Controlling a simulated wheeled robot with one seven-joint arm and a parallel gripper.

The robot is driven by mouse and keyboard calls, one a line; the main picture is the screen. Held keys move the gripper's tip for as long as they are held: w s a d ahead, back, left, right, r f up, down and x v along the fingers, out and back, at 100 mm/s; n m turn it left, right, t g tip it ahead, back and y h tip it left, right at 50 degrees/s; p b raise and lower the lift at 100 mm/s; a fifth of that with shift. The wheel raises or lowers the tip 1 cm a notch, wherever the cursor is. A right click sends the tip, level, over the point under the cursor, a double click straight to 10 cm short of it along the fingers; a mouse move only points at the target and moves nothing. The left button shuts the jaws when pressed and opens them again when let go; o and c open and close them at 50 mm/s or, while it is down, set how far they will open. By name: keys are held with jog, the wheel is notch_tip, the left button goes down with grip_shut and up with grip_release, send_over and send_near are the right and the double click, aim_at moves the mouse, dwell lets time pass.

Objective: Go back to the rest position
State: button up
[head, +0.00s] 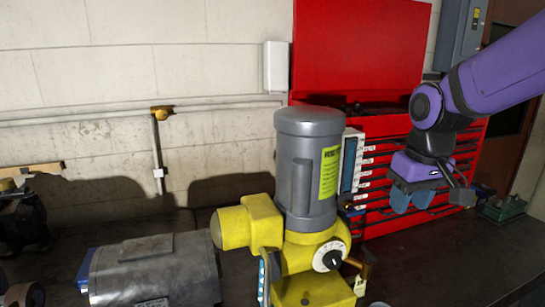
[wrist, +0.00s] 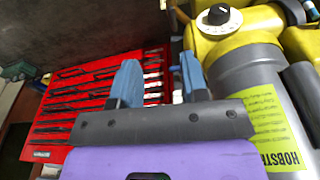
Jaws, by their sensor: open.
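My gripper (head: 412,198) is at the right of the head view, at the end of my purple arm, with its blue fingers pointing down. In the wrist view its two blue fingers (wrist: 160,80) stand apart with nothing between them. A yellow and grey motor (head: 308,170) with a yellow-green label and a black dial stands upright on the dark bench, left of my gripper and apart from it. The same motor fills the right of the wrist view (wrist: 250,85). A grey motor (head: 155,270) lies on its side at the lower left of the head view.
A red tool chest (head: 400,150) with several drawers stands behind my gripper; it also shows in the wrist view (wrist: 100,95). A small green box (head: 503,209) sits at the right. Dark machine parts (head: 22,220) stand at far left. The bench (head: 430,265) right of the upright motor is mostly clear.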

jog(key=s+d+r+m+t, duration=0.1)
jog(key=s+d+r, duration=0.1)
jog(key=s, duration=0.5)
jog(key=s+d+r+m+t, duration=0.1)
jog(key=s+r, duration=0.3)
jog(key=s, duration=0.4)
jog(key=shift+d+t, duration=0.55)
jog(key=shift+t, duration=0.25)
dwell(0.5)
